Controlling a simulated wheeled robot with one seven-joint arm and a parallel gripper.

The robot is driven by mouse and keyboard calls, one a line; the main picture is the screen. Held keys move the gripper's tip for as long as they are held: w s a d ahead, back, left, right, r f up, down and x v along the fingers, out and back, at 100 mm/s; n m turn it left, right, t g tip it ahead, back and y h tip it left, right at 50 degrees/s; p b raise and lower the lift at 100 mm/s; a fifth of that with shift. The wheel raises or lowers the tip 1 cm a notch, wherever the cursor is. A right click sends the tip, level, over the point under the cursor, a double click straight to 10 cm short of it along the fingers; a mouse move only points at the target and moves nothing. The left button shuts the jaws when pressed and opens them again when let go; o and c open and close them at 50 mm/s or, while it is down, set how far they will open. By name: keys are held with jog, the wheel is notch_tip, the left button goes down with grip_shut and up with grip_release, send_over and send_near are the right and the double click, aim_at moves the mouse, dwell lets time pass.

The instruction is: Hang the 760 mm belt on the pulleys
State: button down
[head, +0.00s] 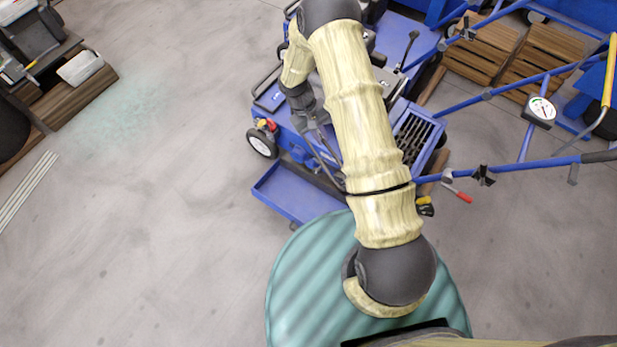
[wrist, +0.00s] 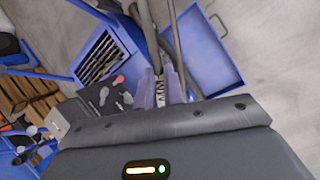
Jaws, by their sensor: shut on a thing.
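In the wrist view, my gripper (wrist: 161,90) is shut on a dark belt (wrist: 174,40) with white print showing between the fingers. The belt's strands run from the fingertips toward the top edge. In the head view, my gripper (head: 312,120) is beside the blue aerator (head: 300,150), above its near left part. The thin dark belt (head: 328,158) hangs from it toward the lower right, partly behind my arm. I cannot make out the pulleys in either view; my arm covers much of the machine.
An open blue tray (head: 295,200) juts from the aerator's near side. It also shows in the wrist view (wrist: 205,60). Blue handlebars with a dial gauge (head: 541,110) reach right. Wooden pallets (head: 505,50) stand behind.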

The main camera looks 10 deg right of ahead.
jog(key=w+a+f+n+t+b, duration=0.1)
jog(key=f+n+b, duration=0.1)
jog(key=f+b, duration=1.1)
jog(key=w+a+f+n+t+h+b, duration=0.1)
jog(key=w+f+n+b, duration=0.1)
jog(key=f+b, duration=1.1)
jog(key=shift+a+f+n+b, duration=0.3)
jog(key=shift+a+f+n, duration=0.1)
jog(key=shift+f+n, duration=0.15)
jog(key=shift+f, duration=0.15)
jog(key=w+d+f+b, duration=0.3)
jog(key=f+b, duration=0.5)
jog(key=shift+w+d+f, duration=0.2)
jog(key=shift+w+f, duration=0.05)
jog(key=shift+p, duration=0.5)
dwell(1.2)
